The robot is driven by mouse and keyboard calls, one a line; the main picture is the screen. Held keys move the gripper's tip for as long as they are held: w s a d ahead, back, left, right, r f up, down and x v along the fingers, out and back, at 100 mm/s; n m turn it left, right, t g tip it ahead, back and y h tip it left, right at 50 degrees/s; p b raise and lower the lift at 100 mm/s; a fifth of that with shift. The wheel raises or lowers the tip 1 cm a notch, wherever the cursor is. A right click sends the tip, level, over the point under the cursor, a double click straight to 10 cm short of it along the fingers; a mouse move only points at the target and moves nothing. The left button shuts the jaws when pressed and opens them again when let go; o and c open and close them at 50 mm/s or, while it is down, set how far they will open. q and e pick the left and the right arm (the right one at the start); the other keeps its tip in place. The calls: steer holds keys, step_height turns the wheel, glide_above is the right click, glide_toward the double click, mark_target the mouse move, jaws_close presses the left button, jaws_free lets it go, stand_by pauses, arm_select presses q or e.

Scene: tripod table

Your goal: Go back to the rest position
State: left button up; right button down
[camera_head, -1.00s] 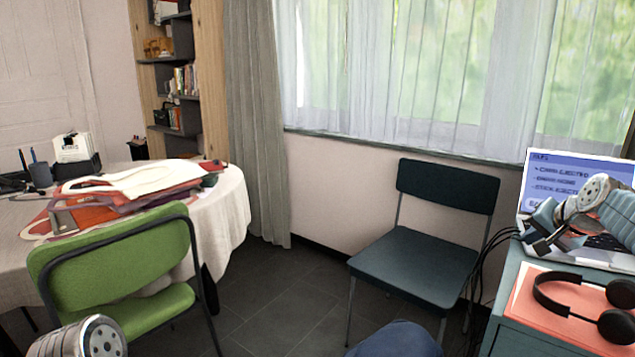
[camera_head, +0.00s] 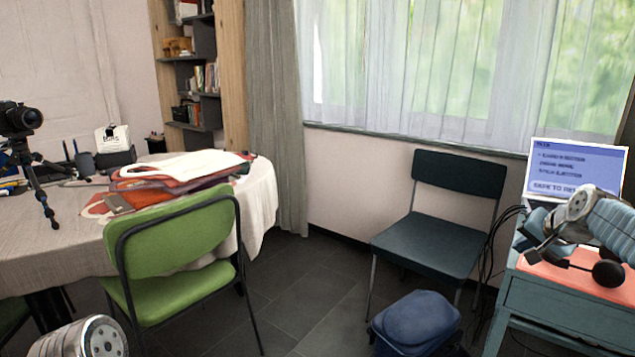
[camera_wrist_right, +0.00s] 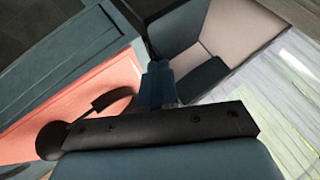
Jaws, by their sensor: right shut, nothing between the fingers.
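My right gripper (camera_head: 537,238) is shut and empty in front of the laptop, above the right-hand cabinet. In the right wrist view its blue fingertips (camera_wrist_right: 158,82) are together, with nothing between them. Only a rounded metal part of my left arm shows at the bottom left of the head view; its gripper is out of sight.
A laptop (camera_head: 575,168) and black headphones (camera_head: 608,273) are on the teal cabinet (camera_head: 560,305). A dark chair (camera_head: 428,245), blue bag (camera_head: 415,322) and green chair (camera_head: 180,250) stand on the floor. A tripod camera (camera_head: 18,118) is on the clothed table (camera_head: 50,245).

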steer(key=a+f+n+g+y, duration=0.1)
steer(key=a+f, duration=0.5)
steer(key=f, duration=0.4)
steer(key=a+f+n+g+y, duration=0.1)
steer(key=a+f, duration=0.6)
steer(key=f, duration=0.3)
steer(key=a+f+n+g+y, duration=0.1)
steer(key=a+f+n, duration=0.1)
steer(key=a+f, duration=0.6)
steer(key=s+a+f+n+g, duration=0.1)
steer(key=s+a+f, duration=0.35)
steer(key=f, duration=0.25)
steer(key=s+a+f+n+g, duration=0.1)
steer(key=s+a+f+g, duration=0.1)
steer(key=s+a+f, duration=0.35)
steer(key=s+a+f+n+g, duration=0.1)
steer(key=s+a+f, duration=0.2)
steer(key=s, duration=0.6)
steer(key=s+a+f+n+g+y, duration=0.1)
steer(key=s+a+f, duration=0.3)
steer(key=s, duration=0.5)
steer(key=shift+a+f+y, duration=0.15)
steer(key=shift+f+y, duration=0.15)
steer(key=shift+f, duration=0.25)
steer(key=shift+s, duration=0.1)
